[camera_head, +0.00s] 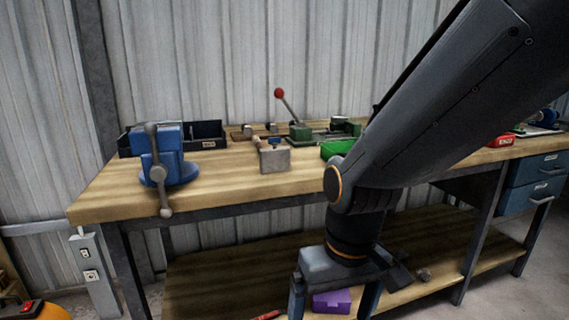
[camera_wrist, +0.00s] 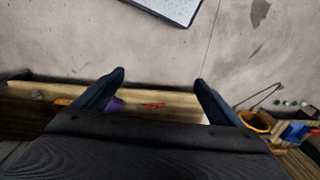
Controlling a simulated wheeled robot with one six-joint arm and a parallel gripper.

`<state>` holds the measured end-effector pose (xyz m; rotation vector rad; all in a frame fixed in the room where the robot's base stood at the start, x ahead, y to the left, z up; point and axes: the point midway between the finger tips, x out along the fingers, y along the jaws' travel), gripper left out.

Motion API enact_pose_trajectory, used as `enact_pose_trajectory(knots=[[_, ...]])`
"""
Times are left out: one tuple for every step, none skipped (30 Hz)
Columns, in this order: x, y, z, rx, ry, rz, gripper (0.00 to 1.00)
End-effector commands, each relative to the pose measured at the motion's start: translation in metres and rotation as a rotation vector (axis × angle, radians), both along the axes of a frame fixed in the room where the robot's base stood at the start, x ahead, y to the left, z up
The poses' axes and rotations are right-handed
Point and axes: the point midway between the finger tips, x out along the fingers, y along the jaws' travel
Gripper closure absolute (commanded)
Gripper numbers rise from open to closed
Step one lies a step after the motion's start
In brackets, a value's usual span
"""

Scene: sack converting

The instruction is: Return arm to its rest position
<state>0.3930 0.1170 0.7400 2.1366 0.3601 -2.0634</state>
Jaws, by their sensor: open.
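My gripper (camera_head: 334,305) hangs below my dark grey arm, in front of the workbench (camera_head: 110,205), with its fingers pointing down. In the wrist view my gripper (camera_wrist: 160,78) shows two dark fingers spread wide apart with nothing between the tips. The fingers hold nothing. A purple block (camera_head: 332,300) on the lower shelf shows between the fingers in the head view; it also shows beside the left finger in the wrist view (camera_wrist: 115,104). My arm crosses the right half of the head view and hides part of the benchtop.
On the bench are a blue vise (camera_head: 165,160), a dark bin (camera_head: 205,135), a metal block (camera_head: 274,159), a red-knobbed lever (camera_head: 280,94) and a green tray (camera_head: 336,149). Blue drawers (camera_head: 535,180) hang at right. Bare floor (camera_wrist: 60,45) lies before the bench.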

Motion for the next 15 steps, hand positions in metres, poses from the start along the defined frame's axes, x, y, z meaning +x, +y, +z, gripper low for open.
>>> enact_pose_trajectory(knots=[[-0.002, -0.008, 0.018, -0.005, 0.003, -0.023, 0.09], [-0.003, -0.012, 0.023, -0.007, 0.004, -0.033, 0.09], [-0.003, -0.017, 0.03, -0.011, 0.006, -0.048, 0.09], [-0.003, -0.021, 0.035, -0.013, 0.007, -0.058, 0.09], [-0.004, -0.025, 0.04, -0.016, 0.008, -0.068, 0.09], [-0.004, -0.031, 0.048, -0.02, 0.009, -0.082, 0.09], [-0.004, -0.035, 0.053, -0.022, 0.01, -0.092, 0.09], [-0.005, -0.039, 0.058, -0.024, 0.011, -0.103, 0.09], [-0.006, -0.044, 0.065, -0.028, 0.013, -0.117, 0.09], [-0.007, -0.049, 0.07, -0.029, 0.014, -0.128, 0.09], [-0.008, -0.053, 0.075, -0.032, 0.016, -0.138, 0.09], [-0.009, -0.058, 0.082, -0.034, 0.017, -0.153, 0.09], [-0.01, -0.063, 0.088, -0.036, 0.018, -0.163, 0.09], [-0.011, -0.067, 0.093, -0.039, 0.02, -0.174, 0.09], [-0.012, -0.072, 0.1, -0.041, 0.022, -0.187, 0.09]])
